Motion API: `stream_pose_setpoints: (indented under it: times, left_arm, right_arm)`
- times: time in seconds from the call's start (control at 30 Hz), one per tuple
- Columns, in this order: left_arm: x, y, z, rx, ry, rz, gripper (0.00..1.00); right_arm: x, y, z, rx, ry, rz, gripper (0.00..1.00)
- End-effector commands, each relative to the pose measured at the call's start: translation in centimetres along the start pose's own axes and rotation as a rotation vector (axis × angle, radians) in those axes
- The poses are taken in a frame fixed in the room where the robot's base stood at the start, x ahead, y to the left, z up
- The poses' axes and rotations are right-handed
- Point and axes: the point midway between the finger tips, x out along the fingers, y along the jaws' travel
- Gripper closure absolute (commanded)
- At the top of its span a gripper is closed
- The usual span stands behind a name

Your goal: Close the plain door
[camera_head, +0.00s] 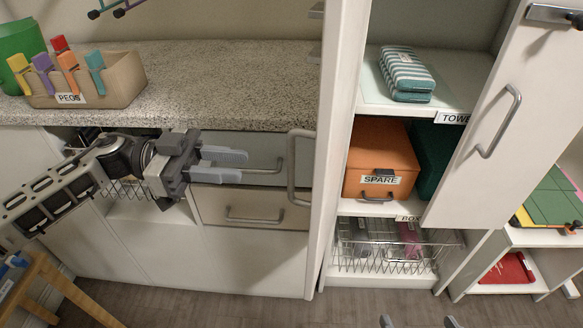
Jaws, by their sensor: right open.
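A plain white door (502,130) with a grey bar handle (498,122) stands swung open on the right of the tall cabinet. A second tall white panel (338,140) shows nearly edge-on at the cabinet's left, with a bar handle (300,168) on its left side. I cannot tell for sure which is the door named. My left gripper (232,166) is open and empty, in front of the drawers, left of that second handle and apart from it. My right gripper (418,321) shows only its two spread fingertips at the bottom edge, below the wire basket.
The open cabinet holds a striped towel (405,75), an orange SPARE box (382,160) and a wire basket (385,255). A granite counter (220,80) bears a PEGS bin (115,85). A wooden stool (60,290) stands lower left. A low shelf (520,238) stands right.

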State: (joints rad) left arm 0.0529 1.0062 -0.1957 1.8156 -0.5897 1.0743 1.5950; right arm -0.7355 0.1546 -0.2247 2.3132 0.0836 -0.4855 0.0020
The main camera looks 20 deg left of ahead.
Motion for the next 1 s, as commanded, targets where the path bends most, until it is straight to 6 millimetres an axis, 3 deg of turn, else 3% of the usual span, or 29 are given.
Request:
stream_pose_setpoints:
  times: [0.2,0.4,0.6,0.9,1.0]
  left_arm:
    - [5.0,0.0,-0.2,0.004,0.006,0.002,0.71]
    - [8.3,0.0,-0.1,0.002,0.005,0.0,0.71]
    - [9.8,0.0,0.0,0.001,0.001,-0.001,0.71]
    - [10.0,0.0,0.0,-0.001,0.001,-0.002,0.71]
    - [10.0,0.0,0.0,-0.001,0.001,-0.002,0.96]
  right_arm:
    - [0.0,0.0,0.1,0.003,-0.004,0.001,0.08]
    - [0.2,0.0,0.1,0.008,-0.006,0.003,0.08]
    - [0.3,0.0,-0.1,0.01,-0.001,0.004,0.08]
    - [0.3,0.1,-0.2,0.009,0.003,0.005,0.08]
    - [0.3,0.1,-0.3,0.009,0.004,0.005,0.08]
